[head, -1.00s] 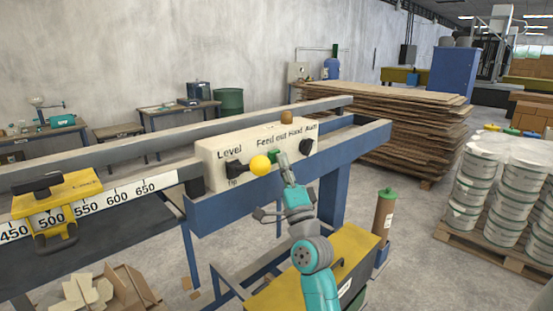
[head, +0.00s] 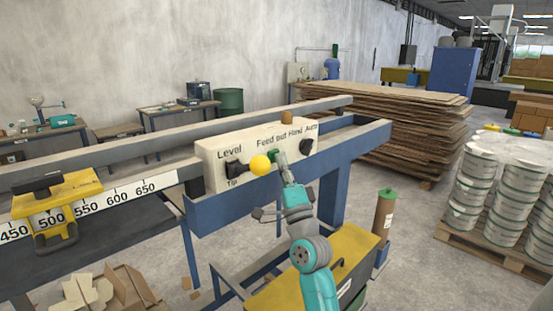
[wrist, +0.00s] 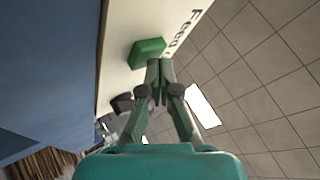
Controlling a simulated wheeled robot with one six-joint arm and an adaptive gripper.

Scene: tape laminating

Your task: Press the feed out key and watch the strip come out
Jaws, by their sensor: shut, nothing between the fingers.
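The control box (head: 212,167) is cream-coloured and carries the labels Level, Tip, Feed out, Hand and Auto. The green feed out key (head: 272,155) is on its front, under the Feed out label; it also shows in the wrist view (wrist: 147,52). My gripper (head: 281,160) is shut and empty, with its tips right at the key. In the wrist view the fingertips (wrist: 160,65) overlap the key's edge; I cannot tell whether they press it. No strip can be made out.
A yellow ball knob (head: 260,165) on a lever sits just left of the key. A black rotary switch (head: 306,147) is to its right. The blue frame beam (head: 235,212) runs below the box. A yellow-topped unit (head: 350,250) stands beneath my arm.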

